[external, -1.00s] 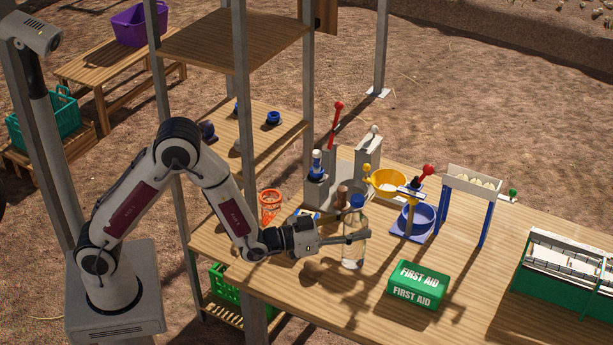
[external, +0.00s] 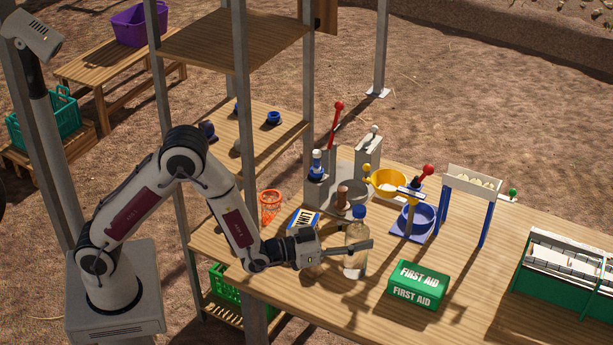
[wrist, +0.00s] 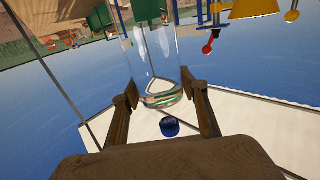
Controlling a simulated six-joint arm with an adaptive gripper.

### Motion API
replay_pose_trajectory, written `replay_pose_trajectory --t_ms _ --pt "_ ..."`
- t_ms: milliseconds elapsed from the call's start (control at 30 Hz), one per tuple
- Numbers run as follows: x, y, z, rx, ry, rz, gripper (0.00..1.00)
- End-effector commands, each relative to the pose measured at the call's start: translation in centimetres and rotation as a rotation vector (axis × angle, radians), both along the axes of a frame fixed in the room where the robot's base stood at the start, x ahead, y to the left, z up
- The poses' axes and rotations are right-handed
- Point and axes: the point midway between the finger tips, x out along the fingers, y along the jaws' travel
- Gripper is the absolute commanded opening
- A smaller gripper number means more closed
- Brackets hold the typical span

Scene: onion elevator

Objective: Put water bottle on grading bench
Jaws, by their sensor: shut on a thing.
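The clear water bottle (external: 355,265) with a blue cap (external: 359,212) is upright at the left part of the wooden bench (external: 440,325). My gripper (external: 358,246) is shut around the bottle's upper part, below the cap.
A green first aid box (external: 418,285) lies right of the bottle. Bare bench lies in front.

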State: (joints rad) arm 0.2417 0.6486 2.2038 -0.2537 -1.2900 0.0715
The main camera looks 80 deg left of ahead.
Motion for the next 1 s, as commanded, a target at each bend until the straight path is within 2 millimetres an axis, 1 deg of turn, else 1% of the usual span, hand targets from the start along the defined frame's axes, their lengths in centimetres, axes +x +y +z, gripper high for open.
replay_pose_trajectory --t_ms 400,500,633,1000 --pt "0.0 0.0 -4.0 0.0 0.0 0.0 0.05" --pt "0.0 0.0 -4.6 0.0 -0.003 -0.001 0.05" --pt "0.0 0.0 -5.1 0.0 -0.002 0.0 0.05" --pt "0.0 0.0 -5.1 -0.001 -0.003 0.0 0.05"
